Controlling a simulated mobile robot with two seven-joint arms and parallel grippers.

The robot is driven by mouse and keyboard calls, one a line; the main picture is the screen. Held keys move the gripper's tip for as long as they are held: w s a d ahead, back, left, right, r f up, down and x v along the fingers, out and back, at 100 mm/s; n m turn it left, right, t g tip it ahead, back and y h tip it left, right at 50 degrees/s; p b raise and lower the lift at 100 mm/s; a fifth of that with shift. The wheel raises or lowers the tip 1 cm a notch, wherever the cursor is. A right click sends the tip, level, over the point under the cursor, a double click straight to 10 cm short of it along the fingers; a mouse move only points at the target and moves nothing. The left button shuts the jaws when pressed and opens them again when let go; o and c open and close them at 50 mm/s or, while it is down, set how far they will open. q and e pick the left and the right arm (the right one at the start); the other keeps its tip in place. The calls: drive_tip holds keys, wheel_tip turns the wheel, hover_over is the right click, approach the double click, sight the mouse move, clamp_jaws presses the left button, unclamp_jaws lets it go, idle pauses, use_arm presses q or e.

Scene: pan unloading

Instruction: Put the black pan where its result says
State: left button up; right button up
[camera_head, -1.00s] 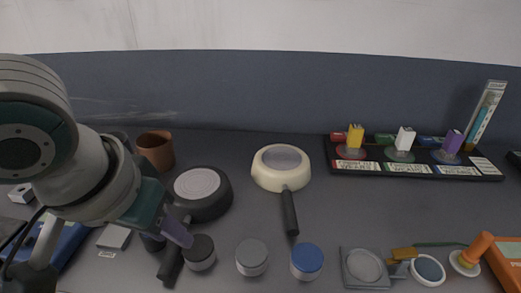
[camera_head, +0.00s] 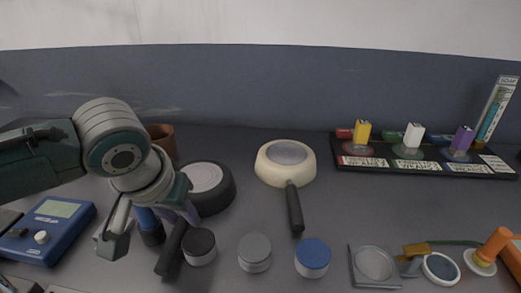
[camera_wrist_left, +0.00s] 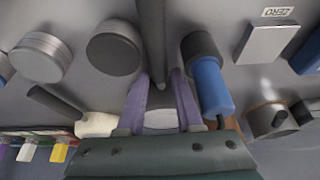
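The black pan (camera_head: 212,186) with a pale grey disc inside stands on the grey table, left of centre in the head view. Its dark handle (camera_head: 172,250) points toward the front edge. My left gripper (camera_head: 183,210) is low over the handle close to the pan's rim. In the left wrist view the purple fingers of my left gripper (camera_wrist_left: 160,85) are apart, one on each side of the handle (camera_wrist_left: 152,35). Contact with the handle is not clear. The pan body is mostly hidden behind the gripper there. My right gripper is not in view.
A cream pan (camera_head: 284,178), black (camera_head: 199,258), grey (camera_head: 255,261) and blue-topped (camera_head: 312,268) round pots stand nearby. A blue meter (camera_head: 48,230) is left, a brown mug (camera_head: 163,137) behind. A black labelled rack (camera_head: 350,170) with yellow, white and purple blocks is back right.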

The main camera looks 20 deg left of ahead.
use_arm(q)
drive_tip(key=shift+f, duration=0.1)
clamp_jaws()
drive_tip(key=shift+w, duration=0.1)
idle(0.5)
